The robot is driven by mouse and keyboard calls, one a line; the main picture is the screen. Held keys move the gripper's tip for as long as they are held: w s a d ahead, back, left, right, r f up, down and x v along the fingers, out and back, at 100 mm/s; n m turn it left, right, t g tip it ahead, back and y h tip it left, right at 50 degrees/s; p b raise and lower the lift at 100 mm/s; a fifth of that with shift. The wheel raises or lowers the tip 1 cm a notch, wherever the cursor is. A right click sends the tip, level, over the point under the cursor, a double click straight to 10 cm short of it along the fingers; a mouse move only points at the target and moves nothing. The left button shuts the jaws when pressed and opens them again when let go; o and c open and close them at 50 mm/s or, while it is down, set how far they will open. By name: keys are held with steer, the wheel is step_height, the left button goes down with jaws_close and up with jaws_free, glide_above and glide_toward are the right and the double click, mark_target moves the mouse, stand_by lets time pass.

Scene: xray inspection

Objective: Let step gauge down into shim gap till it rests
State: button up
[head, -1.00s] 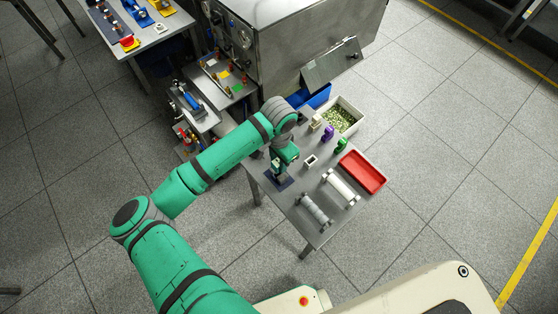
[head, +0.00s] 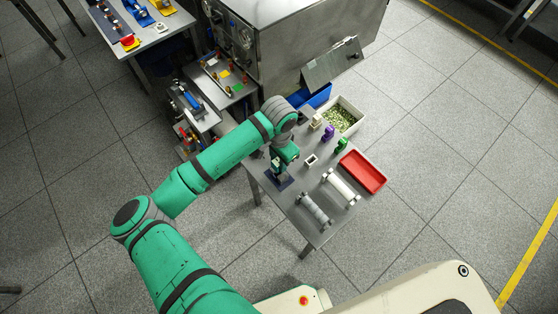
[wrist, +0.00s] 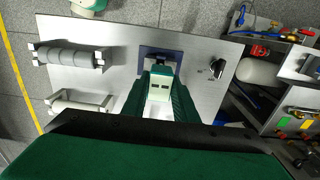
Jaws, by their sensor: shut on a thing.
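My gripper (wrist: 161,104) shows in the wrist view as two green fingers shut on a pale block with dark slots, which I take for the step gauge (wrist: 160,88). A green and white part sits just beyond the block, over a dark blue plate (wrist: 147,51) on the grey table. In the head view my gripper (head: 279,168) is low above the same blue plate (head: 284,184). The shim gap itself is hidden by the gripper and the held block. I cannot tell whether the gauge touches the bottom of the gap.
Two rollers on stands, one grey (head: 314,209) and one white (head: 341,187), lie on the table near a red tray (head: 362,172). A small white square frame (head: 311,160), purple (head: 328,133) and green (head: 341,145) pieces stand nearby. A bin of green bits (head: 343,117) is behind.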

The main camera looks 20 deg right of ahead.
steer(key=shift+f, duration=2.3)
stand_by(1.2)
steer(key=shift+r, duration=3.2)
steer(key=shift+r, duration=0.1)
steer(key=shift+r, duration=0.35)
steer(key=shift+r, duration=0.65)
